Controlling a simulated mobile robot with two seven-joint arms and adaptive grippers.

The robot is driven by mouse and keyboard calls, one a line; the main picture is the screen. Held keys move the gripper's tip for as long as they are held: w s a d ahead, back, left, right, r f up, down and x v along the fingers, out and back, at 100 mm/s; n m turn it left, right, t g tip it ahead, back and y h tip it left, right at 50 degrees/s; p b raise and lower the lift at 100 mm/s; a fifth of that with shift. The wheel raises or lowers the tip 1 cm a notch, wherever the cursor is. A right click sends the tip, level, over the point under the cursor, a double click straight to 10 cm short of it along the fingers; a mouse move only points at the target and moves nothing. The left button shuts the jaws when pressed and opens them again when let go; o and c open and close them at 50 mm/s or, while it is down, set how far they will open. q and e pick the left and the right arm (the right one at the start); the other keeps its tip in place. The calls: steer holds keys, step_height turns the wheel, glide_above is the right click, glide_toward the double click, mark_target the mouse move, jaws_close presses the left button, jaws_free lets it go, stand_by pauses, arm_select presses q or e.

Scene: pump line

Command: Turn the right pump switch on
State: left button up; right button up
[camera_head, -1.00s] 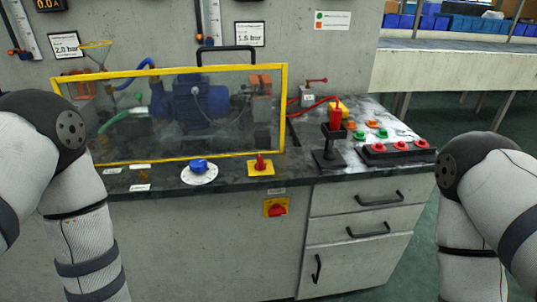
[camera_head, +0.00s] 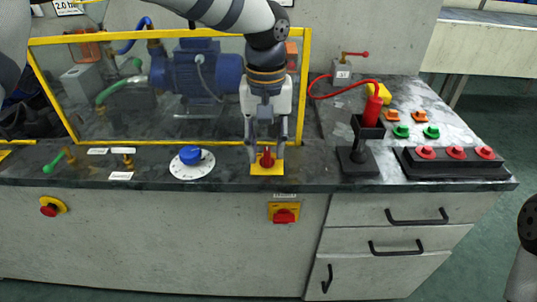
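A red rotary switch (camera_head: 267,157) on a yellow plate (camera_head: 268,170) sits on the counter's front strip. My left gripper (camera_head: 266,161) points down over it, with one finger on each side of the red handle. The fingers look spread, with a gap to the handle on both sides. Another red switch on a yellow plate (camera_head: 285,215) is on the cabinet front just below, under a small label I cannot read. Which one is called the right pump switch cannot be read. My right gripper is out of view; only part of my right arm shows at the right edge.
A yellow-framed clear guard (camera_head: 170,143) covers the blue motor (camera_head: 203,80) behind the switch. A blue knob (camera_head: 190,155) is left of it. A black stand with a red tool (camera_head: 372,108) and a red-button box (camera_head: 455,162) are to the right.

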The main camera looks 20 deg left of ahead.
mark_target(257, 163)
arm_select(q)
steer(key=shift+f, duration=1.45)
jaws_close()
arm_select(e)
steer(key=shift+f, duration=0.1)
arm_select(q)
steer(key=shift+r+m, duration=0.1)
steer(key=shift+m, duration=0.2)
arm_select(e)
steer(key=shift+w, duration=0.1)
arm_select(q)
steer(key=m, duration=0.1)
steer(key=m+p, duration=0.1)
steer(key=m, duration=0.1)
steer(key=shift+a, duration=0.35)
steer(key=m, duration=0.3)
steer(key=shift+a+m, duration=0.3)
steer(key=m, duration=0.5)
steer(key=shift+w+a+f+m, duration=0.2)
steer(key=shift+w+a+m, duration=0.1)
steer(key=shift+a, duration=0.1)
steer(key=shift+w+a+m, duration=0.15)
steer(key=shift+w+m, duration=0.05)
steer(key=shift+m, duration=1.05)
steer(key=shift+w+a+m, duration=0.1)
steer(key=shift+w+m, duration=0.05)
steer(key=shift+m, duration=1.1)
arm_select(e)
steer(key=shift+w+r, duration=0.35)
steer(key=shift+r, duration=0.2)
